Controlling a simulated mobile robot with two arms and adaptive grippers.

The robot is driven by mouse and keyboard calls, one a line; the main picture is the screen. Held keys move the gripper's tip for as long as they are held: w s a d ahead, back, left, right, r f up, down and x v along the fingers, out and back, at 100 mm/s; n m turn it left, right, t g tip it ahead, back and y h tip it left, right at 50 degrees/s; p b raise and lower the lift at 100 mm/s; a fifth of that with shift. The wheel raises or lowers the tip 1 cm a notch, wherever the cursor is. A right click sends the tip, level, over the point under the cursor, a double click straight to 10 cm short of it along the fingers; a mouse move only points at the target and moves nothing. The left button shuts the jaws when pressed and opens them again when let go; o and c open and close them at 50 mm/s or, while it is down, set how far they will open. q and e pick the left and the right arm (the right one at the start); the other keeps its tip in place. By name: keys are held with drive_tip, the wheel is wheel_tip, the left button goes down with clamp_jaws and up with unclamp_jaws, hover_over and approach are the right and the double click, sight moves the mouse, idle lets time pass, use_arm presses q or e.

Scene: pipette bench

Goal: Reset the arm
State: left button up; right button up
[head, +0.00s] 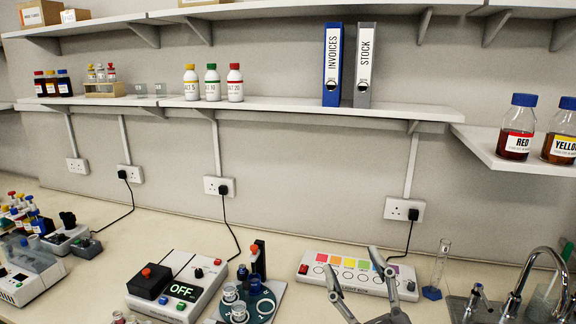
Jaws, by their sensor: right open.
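My right gripper (352,262) rises from the bottom edge, right of centre, with its two grey fingers spread apart and nothing between them. Its fingertips overlap the view of a white panel (318,258) with a row of coloured squares on the bench. Whether they touch the panel cannot be told. My left gripper is not in view.
Left of the gripper stand a round teal-based device (267,310) and a white unit reading OFF (205,283). A measuring cylinder (440,265) and a sink tap (520,285) are to the right. Shelves (290,104) with bottles and binders line the wall.

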drive_tip(key=s+d+f+m+g+h, duration=0.2)
drive_tip(key=d+f+g, duration=0.1)
drive_tip(key=f, duration=0.5)
drive_tip(key=s+d+f+m+g+h, duration=0.1)
drive_tip(key=d+f+m+g+h, duration=0.15)
drive_tip(key=f, duration=0.45)
drive_tip(key=s+d+f+m+g+h, duration=0.2)
drive_tip(key=d+f+g+h, duration=0.15)
drive_tip(key=f, duration=0.45)
drive_tip(key=s+f+g+y, duration=0.2)
drive_tip(key=s+f+g, duration=0.85)
drive_tip(key=s, duration=0.65)
wheel_tip(320, 180, down, 33)
drive_tip(key=s+b, duration=0.2)
drive_tip(key=b, duration=0.3)
drive_tip(key=s+d+f+b, duration=0.1)
drive_tip(key=s+f+b, duration=0.1)
drive_tip(key=s+f, duration=0.6)
drive_tip(key=s+d+f+g+b, duration=0.1)
drive_tip(key=s+d+f+b, duration=0.1)
drive_tip(key=s+f, duration=0.6)
wheel_tip(320, 180, down, 5)
drive_tip(key=shift+d+f+h+b, duration=0.1)
drive_tip(key=shift+d+h+b, duration=0.2)
drive_tip(key=shift+b, duration=0.2)
